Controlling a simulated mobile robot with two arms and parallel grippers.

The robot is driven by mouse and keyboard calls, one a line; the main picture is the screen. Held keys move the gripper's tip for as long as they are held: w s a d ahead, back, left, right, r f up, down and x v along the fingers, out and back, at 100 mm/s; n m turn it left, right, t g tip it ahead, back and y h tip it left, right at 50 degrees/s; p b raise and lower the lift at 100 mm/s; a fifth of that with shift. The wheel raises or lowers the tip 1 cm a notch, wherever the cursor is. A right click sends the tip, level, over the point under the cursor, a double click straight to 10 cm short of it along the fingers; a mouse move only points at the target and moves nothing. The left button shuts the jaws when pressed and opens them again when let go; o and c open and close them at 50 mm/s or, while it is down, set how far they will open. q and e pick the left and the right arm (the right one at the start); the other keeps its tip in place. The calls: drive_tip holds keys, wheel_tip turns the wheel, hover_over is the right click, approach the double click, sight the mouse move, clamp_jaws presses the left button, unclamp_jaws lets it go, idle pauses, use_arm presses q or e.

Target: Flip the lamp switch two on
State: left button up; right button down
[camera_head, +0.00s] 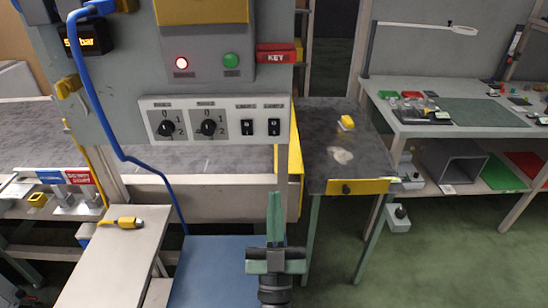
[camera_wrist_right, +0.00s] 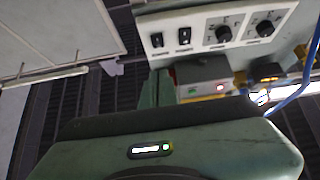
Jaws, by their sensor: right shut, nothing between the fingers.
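A light control strip (camera_head: 213,106) carries two black rocker switches under small, unreadable labels. The right-hand rocker (camera_head: 274,127) and left-hand rocker (camera_head: 247,127) sit side by side. I cannot tell which way either is tipped. My right gripper (camera_head: 274,200) is shut and empty, its green fingers pointing up, below the right-hand rocker in the picture and apart from it. The right wrist view is turned about: the same rockers show at its top, the outer one (camera_wrist_right: 157,40) left of the inner one (camera_wrist_right: 184,36). The fingers (camera_wrist_right: 166,88) show below them. My left gripper is out of view.
Two rotary knobs (camera_head: 209,127) sit left of the rockers. Above are a lit red lamp (camera_head: 181,63), a green button (camera_head: 231,60) and a red KEY tag (camera_head: 276,56). A blue cable (camera_head: 101,120) hangs at left. A dark table (camera_head: 350,125) stands to the right.

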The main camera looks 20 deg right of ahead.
sight(274, 132)
drive_tip(key=p+x, duration=0.1)
drive_tip(key=x, duration=0.3)
drive_tip(key=f+x, duration=0.1)
drive_tip(key=x, duration=0.3)
drive_tip(key=w+p+x, duration=0.1)
drive_tip(key=x, duration=0.3)
drive_tip(key=shift+w+d+f+p, duration=0.1)
drive_tip(key=shift+d+f+p, duration=0.05)
drive_tip(key=shift+f+p, duration=0.2)
drive_tip(key=shift+w+d+f, duration=0.1)
drive_tip(key=shift+w+d, duration=0.1)
drive_tip(key=shift+w, duration=0.3)
drive_tip(key=shift+w+f+b, duration=0.15)
drive_tip(key=shift+f+b, duration=0.15)
drive_tip(key=shift+b, duration=0.45)
drive_tip(key=shift+w+r+t, duration=0.15)
drive_tip(key=shift+r+t, duration=0.05)
drive_tip(key=shift+t, duration=0.1)
